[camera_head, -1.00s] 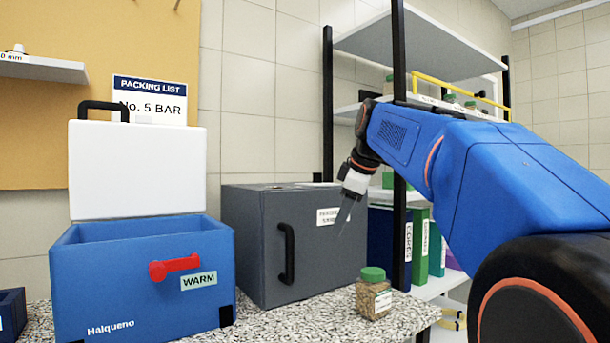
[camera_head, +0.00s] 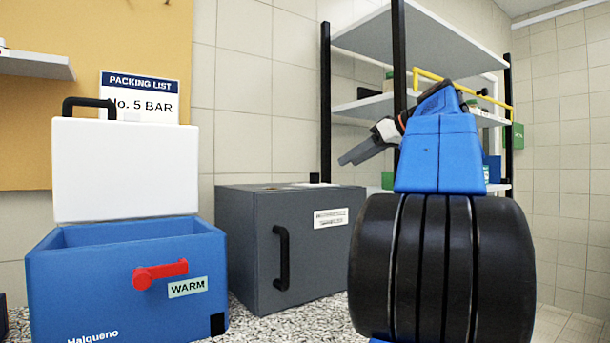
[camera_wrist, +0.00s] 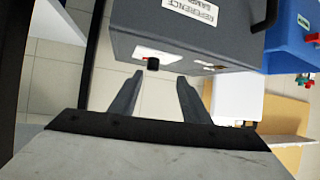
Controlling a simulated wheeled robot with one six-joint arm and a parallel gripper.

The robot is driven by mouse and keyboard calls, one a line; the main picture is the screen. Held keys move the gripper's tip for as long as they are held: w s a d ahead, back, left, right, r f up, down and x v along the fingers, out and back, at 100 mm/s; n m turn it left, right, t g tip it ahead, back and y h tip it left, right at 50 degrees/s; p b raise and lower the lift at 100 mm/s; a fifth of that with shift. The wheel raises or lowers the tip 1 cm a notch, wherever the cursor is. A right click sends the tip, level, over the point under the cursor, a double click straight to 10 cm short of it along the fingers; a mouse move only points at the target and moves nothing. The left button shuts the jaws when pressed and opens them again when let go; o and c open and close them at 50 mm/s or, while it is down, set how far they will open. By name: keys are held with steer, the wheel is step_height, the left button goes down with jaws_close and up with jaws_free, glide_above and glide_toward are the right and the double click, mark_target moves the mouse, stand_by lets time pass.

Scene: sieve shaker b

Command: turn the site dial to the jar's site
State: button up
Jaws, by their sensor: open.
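A small black knob (camera_wrist: 153,64) on a pale plate, which looks like the site dial, is on the grey box in the wrist view. In the head view, a small black piece (camera_head: 314,178) stands up at the top of the grey box (camera_head: 250,240); its setting cannot be read. My gripper (camera_wrist: 160,75) is open and empty, its two fingertips on either side of the knob in the picture, apparently short of it. In the head view my gripper (camera_head: 358,157) is above the box's right end. No jar shows on the counter; my arm hides that part.
A blue cooler (camera_head: 100,290) with a red latch and a WARM label stands left of the box, its white lid (camera_head: 125,170) raised. A shelf rack (camera_head: 410,40) with a yellow rail (camera_head: 460,88) is behind my arm. A packing list (camera_head: 140,98) reads No. 5 BAR.

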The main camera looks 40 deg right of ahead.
mark_target(316, 178)
steer(key=shift+t, duration=0.5)
steer(key=x, duration=0.5)
steer(key=r+x, duration=0.1)
steer(key=x, duration=0.4)
steer(key=d+x, duration=0.1)
steer(key=x, duration=0.5)
steer(key=shift+w+d+r, duration=0.1)
steer(key=shift+w+r, duration=0.15)
steer(key=shift+w, duration=0.25)
steer(key=c, duration=1)
steer(key=shift+c, duration=0.2)
